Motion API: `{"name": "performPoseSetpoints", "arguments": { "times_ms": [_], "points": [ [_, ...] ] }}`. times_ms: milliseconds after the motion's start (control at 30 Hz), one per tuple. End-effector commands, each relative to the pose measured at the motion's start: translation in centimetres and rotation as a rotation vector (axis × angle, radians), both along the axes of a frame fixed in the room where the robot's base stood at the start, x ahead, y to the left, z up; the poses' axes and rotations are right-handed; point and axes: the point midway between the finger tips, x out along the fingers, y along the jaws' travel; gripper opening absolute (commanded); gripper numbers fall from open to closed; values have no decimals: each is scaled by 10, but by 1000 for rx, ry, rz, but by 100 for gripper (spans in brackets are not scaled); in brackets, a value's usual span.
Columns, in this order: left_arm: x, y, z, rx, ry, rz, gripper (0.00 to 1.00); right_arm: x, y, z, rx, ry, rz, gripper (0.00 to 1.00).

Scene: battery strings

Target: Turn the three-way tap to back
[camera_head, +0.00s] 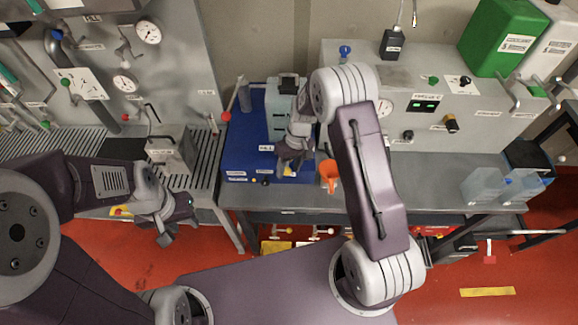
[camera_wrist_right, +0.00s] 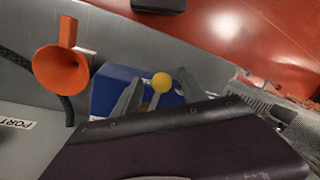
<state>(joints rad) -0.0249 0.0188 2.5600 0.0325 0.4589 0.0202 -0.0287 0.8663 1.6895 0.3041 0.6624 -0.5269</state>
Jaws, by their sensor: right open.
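A lever with a yellow ball knob (camera_wrist_right: 161,83) shows between the fingers of my right gripper (camera_wrist_right: 160,78) in the right wrist view, against a blue box (camera_wrist_right: 112,92). The fingers stand apart on either side of the knob; I cannot tell whether they touch it. In the head view my right gripper (camera_head: 290,164) is low over the front of the blue box (camera_head: 240,150) and largely hides the knob. No readable label confirms that this lever is the three-way tap. My left gripper (camera_head: 177,228) is empty, its fingers apart, in front of the left bench.
An orange funnel (camera_head: 329,174) stands just right of the blue box; it also shows in the wrist view (camera_wrist_right: 62,70). A red-knobbed lever (camera_head: 230,108) rises at the box's left. Clear containers (camera_head: 485,185) stand at the bench's right end.

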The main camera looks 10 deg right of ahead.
Motion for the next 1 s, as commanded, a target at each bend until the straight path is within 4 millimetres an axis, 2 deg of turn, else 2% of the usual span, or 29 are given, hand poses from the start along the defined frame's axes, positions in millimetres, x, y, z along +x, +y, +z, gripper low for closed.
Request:
{"name": "performPoseSetpoints", "arguments": {
  "times_ms": [167, 333, 367, 1000],
  "points": [
    [0, 0, 0, 0, 0, 0, 36, 0, 0, -1, 0, 0, 1, 50],
    [0, 0, 0, 0, 0, 0, 36, 0, 0, 0, 0, 0, 1, 5],
    [0, 0, 0, 0, 0, 0, 36, 0, 0, 0, 0, 0, 1, 0],
    [0, 0, 0, 0, 0, 0, 36, 0, 0, 0, 1, 1, 0, 0]
  ]
}}
